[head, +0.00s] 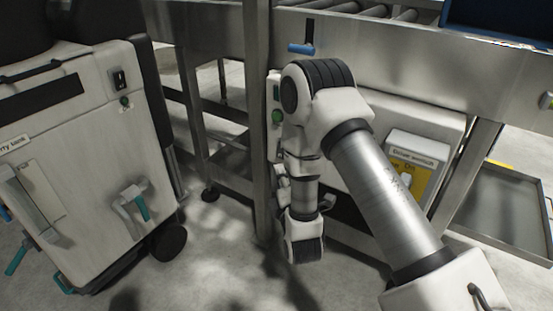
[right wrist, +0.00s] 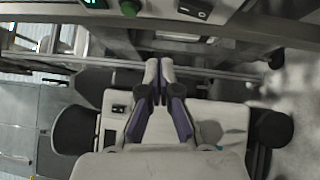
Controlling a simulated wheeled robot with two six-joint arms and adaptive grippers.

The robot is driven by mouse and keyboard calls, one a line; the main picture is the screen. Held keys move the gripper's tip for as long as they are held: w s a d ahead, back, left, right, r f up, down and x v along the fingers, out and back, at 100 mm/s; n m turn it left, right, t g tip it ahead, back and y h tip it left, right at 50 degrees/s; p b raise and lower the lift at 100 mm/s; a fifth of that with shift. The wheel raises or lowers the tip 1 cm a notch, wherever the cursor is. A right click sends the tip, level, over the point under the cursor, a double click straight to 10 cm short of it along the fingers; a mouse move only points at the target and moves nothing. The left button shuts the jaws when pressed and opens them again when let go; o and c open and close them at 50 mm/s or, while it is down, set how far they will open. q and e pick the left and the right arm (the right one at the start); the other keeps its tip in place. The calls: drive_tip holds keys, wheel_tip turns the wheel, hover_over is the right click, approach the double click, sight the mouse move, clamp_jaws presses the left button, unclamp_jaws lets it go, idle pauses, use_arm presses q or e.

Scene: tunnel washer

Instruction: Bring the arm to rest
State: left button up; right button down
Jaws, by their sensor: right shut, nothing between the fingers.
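My right arm (head: 385,195) comes in from the lower right of the head view. It bends at a raised elbow with black bands, and its forearm hangs down in front of the steel frame. My right gripper shows clearly in the right wrist view (right wrist: 158,70). Its two fingers with purple sides meet at the tips, and nothing is between them. In the head view the fingers are small and hard to make out among the wrist parts. My left gripper is not in view.
A white wheeled machine (head: 85,205) with teal levers stands at the left. A steel frame post (head: 259,120) stands close beside my forearm. Behind my arm is a white box with a yellow label (head: 408,172). A steel tray (head: 505,215) is at the right. Grey floor shows below.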

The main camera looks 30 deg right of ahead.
drive_tip(key=shift+s+a, duration=0.2)
drive_tip(key=shift+s, duration=0.4)
